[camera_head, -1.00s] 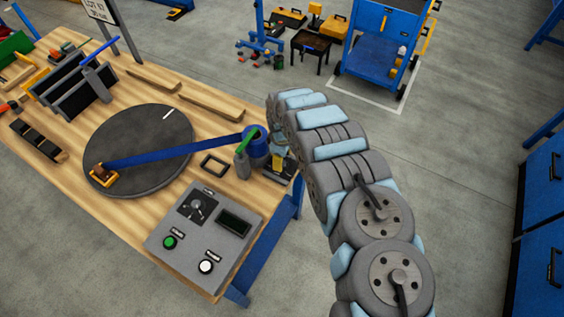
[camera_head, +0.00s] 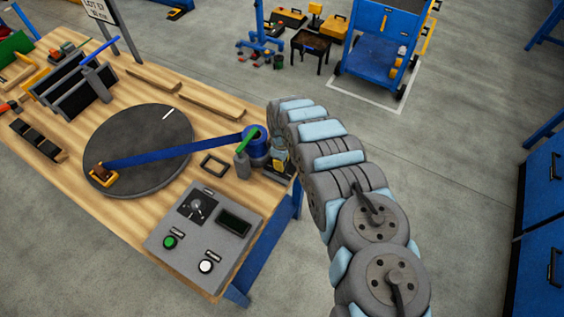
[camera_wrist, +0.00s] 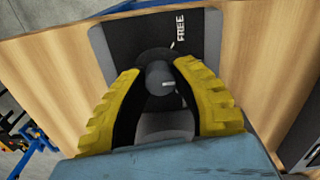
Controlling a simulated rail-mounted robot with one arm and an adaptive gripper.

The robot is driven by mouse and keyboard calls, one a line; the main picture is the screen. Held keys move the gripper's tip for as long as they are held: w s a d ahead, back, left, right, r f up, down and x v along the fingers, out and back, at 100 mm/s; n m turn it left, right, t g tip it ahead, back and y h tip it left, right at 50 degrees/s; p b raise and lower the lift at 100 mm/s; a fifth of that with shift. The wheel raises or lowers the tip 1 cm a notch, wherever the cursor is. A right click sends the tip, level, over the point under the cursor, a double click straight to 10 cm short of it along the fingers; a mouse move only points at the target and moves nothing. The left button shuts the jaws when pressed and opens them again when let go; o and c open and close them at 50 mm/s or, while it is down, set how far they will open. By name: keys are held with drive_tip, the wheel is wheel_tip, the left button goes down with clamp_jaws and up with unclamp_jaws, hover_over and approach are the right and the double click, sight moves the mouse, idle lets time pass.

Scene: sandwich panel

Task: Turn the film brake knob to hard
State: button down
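The film brake knob (camera_wrist: 160,76) is a dark round knob on a black plate (camera_wrist: 130,35) in the wrist view. A short white mark shows on its near right side. The white word FREE (camera_wrist: 180,26) stands on the plate beyond it, slightly right. Other lettering is not visible. My gripper (camera_wrist: 159,72) has its yellow fingers with black inner pads on either side of the knob, very close to it. I cannot tell whether both pads touch it. In the head view my gripper (camera_head: 280,158) is low at the table's right corner, and the knob is hidden there.
A blue film roll (camera_head: 256,147) stands just left of my gripper, with blue film (camera_head: 180,151) running to the dark turntable (camera_head: 150,128). A grey control panel (camera_head: 228,247) with buttons and a dial lies nearer. Open floor is to the right.

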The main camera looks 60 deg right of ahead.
drive_tip(key=shift+m, duration=0.3)
drive_tip(key=shift+w+m+p, duration=0.1)
drive_tip(key=shift+m+p, duration=0.2)
drive_tip(key=shift+m, duration=0.3)
drive_tip(key=m, duration=0.3)
drive_tip(key=shift+m, duration=0.3)
drive_tip(key=m, duration=0.4)
drive_tip(key=shift+f, duration=0.1)
drive_tip(key=shift+m+b, duration=0.4)
drive_tip(key=shift+m, duration=0.8)
drive_tip(key=c, duration=0.8)
unclamp_jaws()
